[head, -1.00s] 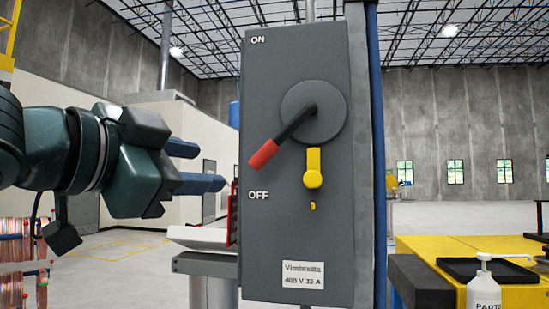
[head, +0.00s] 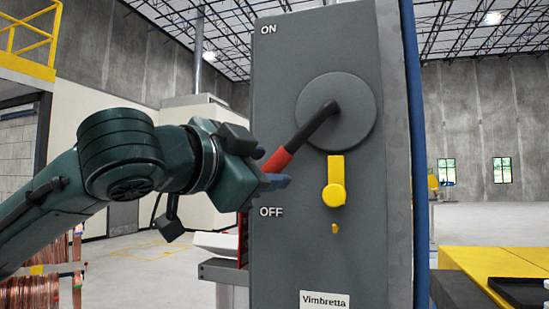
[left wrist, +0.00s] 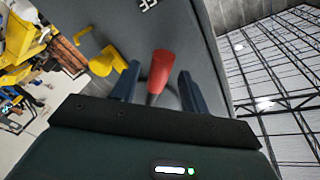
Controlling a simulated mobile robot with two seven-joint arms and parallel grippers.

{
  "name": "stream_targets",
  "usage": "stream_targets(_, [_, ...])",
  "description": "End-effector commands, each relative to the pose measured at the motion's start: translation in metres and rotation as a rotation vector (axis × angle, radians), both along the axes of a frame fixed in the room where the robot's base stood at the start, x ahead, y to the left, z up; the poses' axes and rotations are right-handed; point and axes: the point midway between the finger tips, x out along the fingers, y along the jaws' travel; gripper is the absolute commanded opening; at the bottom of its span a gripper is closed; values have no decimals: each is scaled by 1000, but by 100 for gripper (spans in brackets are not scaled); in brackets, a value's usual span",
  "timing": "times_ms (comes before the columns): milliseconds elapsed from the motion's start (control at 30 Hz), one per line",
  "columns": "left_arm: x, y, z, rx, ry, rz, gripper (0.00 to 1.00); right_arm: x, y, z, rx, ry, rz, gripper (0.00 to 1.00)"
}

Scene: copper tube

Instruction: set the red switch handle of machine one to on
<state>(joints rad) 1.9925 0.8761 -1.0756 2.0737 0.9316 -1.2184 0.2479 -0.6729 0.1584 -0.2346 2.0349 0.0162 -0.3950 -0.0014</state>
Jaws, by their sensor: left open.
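The red switch handle (head: 277,160) is the red grip on a black lever of a grey switch box marked Vimbretta. The lever runs from a round grey hub (head: 350,112) down and left, its grip just above the OFF label (head: 271,211). The ON label (head: 268,30) is at the box's upper left. My left gripper (head: 272,172) is open at the grip, partly covering it in the head view. In the left wrist view the red handle (left wrist: 160,70) stands between the two open blue fingers (left wrist: 157,88), with a gap on each side. My right gripper is not in view.
A yellow latch (head: 334,184) hangs below the hub on the box face. A blue post (head: 417,150) runs along the box's right edge. A yellow table (head: 490,262) with a black tray (head: 520,291) is at lower right. Copper coils (head: 35,293) are at lower left.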

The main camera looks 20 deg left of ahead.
Motion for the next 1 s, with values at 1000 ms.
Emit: stream_targets(1000, [27, -9, 0, 0, -1, -1, 9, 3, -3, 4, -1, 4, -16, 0])
